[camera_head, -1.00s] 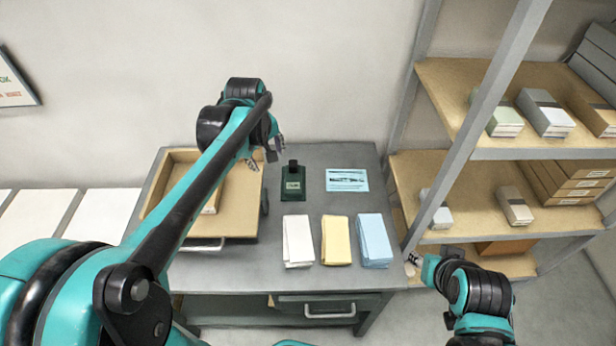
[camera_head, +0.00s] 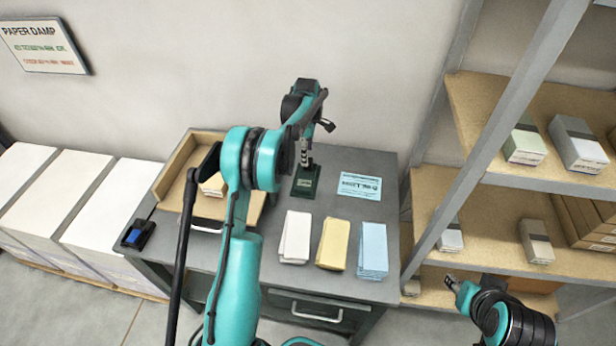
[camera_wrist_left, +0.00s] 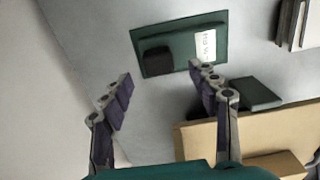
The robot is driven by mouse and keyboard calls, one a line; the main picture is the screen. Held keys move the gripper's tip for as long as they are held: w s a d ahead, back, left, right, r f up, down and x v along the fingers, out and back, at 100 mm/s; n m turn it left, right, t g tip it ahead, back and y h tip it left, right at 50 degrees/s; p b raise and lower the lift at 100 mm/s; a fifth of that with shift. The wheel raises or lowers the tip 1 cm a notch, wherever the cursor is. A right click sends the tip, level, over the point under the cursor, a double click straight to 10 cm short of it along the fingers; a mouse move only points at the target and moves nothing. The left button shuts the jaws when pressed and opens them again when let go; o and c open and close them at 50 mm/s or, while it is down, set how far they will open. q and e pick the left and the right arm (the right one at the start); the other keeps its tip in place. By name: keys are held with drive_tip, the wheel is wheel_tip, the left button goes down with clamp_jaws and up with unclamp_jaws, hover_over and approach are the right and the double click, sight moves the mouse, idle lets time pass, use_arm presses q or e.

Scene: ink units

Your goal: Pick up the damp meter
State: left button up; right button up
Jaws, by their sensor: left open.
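A dark green block with a black upright part and a pale label (camera_head: 305,184), which I take for the damp meter, stands on the grey table (camera_head: 270,262) towards the back. In the left wrist view its green base (camera_wrist_left: 217,45) lies beyond my fingertips, with the black part between and past them. My left gripper (camera_head: 304,152) is just above and behind it in the head view, hiding part of it. In the left wrist view the left gripper (camera_wrist_left: 163,79) is open and empty. My right gripper (camera_head: 452,283) is low by the shelf; its jaws are too small to read.
A wooden tray (camera_head: 177,168) is left of the green block. White (camera_head: 296,237), yellow (camera_head: 333,243) and blue (camera_head: 373,249) paper stacks lie in front. A blue card (camera_head: 359,187) lies right. A black device with a blue top (camera_head: 138,235) is at the left corner. Shelves (camera_head: 480,204) stand right.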

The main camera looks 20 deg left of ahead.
sight(306, 175)
use_arm(q)
drive_tip(key=f+b, duration=0.1)
drive_tip(key=f, duration=0.1)
drive_tip(key=f+b, duration=0.1)
drive_tip(key=f, duration=0.2)
drive_tip(key=shift+w+d+f, duration=0.1)
drive_tip(key=shift+w, duration=0.1)
clamp_jaws()
drive_tip(key=shift+r, duration=0.2)
